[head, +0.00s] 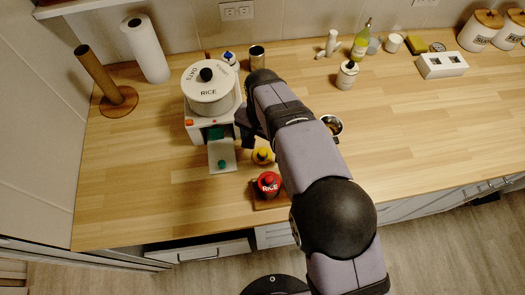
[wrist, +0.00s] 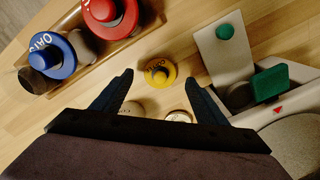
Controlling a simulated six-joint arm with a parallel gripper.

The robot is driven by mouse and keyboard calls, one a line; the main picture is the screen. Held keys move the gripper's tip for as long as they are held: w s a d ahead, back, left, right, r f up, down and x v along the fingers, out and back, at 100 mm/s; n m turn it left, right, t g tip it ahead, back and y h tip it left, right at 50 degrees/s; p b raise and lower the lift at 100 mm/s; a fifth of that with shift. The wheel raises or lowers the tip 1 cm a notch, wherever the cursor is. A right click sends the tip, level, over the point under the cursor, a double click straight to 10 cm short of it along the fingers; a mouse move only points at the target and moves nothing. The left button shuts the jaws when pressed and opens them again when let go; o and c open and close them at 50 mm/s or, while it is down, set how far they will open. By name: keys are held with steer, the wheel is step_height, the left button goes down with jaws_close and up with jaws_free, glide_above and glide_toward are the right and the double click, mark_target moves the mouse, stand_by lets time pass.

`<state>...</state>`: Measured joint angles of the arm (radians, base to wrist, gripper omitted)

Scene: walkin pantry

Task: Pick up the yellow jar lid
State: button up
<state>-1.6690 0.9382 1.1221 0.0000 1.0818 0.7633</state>
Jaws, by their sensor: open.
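The yellow jar lid (head: 262,156) lies on the wooden counter, just in front of the white dispenser-like unit. In the wrist view the yellow jar lid (wrist: 160,73) is round with a raised knob and dark lettering, partly blurred. My gripper (wrist: 158,76) is open and empty, with one dark finger to the left of the lid and one to the right in the picture. I cannot tell how far above the lid the fingertips are. In the head view my arm hides most of the gripper.
A red lid (wrist: 103,12) and a blue lid (wrist: 52,55) sit on a wooden tray at left. The white unit (wrist: 288,125) with a green block (wrist: 270,83) stands close at right. A pale round thing (wrist: 178,115) shows between the fingers.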

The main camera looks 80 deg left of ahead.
steer(key=shift+f, duration=1)
steer(key=c, duration=1.1)
steer(key=shift+c, duration=0.2)
